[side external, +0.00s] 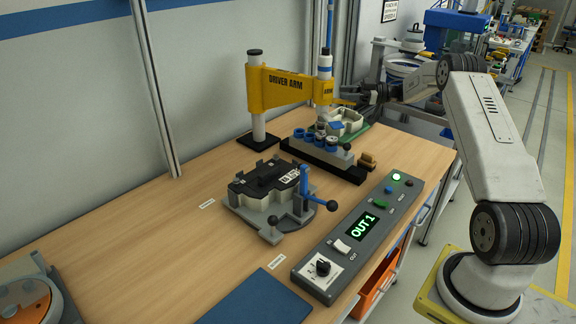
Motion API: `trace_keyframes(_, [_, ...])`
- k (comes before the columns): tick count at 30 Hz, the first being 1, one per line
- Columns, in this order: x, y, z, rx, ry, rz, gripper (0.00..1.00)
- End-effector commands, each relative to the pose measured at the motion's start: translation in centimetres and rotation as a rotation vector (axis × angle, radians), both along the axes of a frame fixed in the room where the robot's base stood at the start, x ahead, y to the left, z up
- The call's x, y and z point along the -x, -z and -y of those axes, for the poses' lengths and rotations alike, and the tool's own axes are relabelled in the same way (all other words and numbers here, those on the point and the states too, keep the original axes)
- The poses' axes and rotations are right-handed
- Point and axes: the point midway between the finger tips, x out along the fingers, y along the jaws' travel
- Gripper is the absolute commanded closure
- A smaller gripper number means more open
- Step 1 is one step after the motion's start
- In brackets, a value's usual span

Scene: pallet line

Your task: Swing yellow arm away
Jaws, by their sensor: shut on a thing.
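The yellow arm (287,87), lettered "DRIVER ARM", reaches right from a white post (257,100) on a black base at the back of the table. Its outer end carries a white and blue upright driver (324,66) and stands over a dark block with blue-ringed sockets (322,154). My gripper (352,97) comes in from the right at the yellow arm's outer end. It is shut there, apparently on a small yellow piece at that end; the fingertips are small and partly hidden.
A grey fixture with a black part (267,181) and a blue-handled clamp (305,188) stands mid-table. A control panel (336,245) showing "OUT 1" with a lit green lamp lies along the front edge. A green tray (350,137) is behind the block. The left tabletop is mostly clear.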

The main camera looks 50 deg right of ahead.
Motion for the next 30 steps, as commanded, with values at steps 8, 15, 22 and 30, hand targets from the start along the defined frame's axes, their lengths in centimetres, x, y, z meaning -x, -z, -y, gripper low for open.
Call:
trace_keyframes(8, [-0.18, -0.04, 0.65, 0.001, -0.014, 0.002, 1.00])
trace_keyframes(15, [-0.18, -0.11, 0.89, 0.002, -0.008, 0.004, 1.00])
trace_keyframes(22, [-0.12, -0.19, 0.98, 0.003, -0.008, 0.006, 0.38])
trace_keyframes(30, [-0.14, -0.09, 0.74, 0.001, -0.015, 0.003, 0.22])
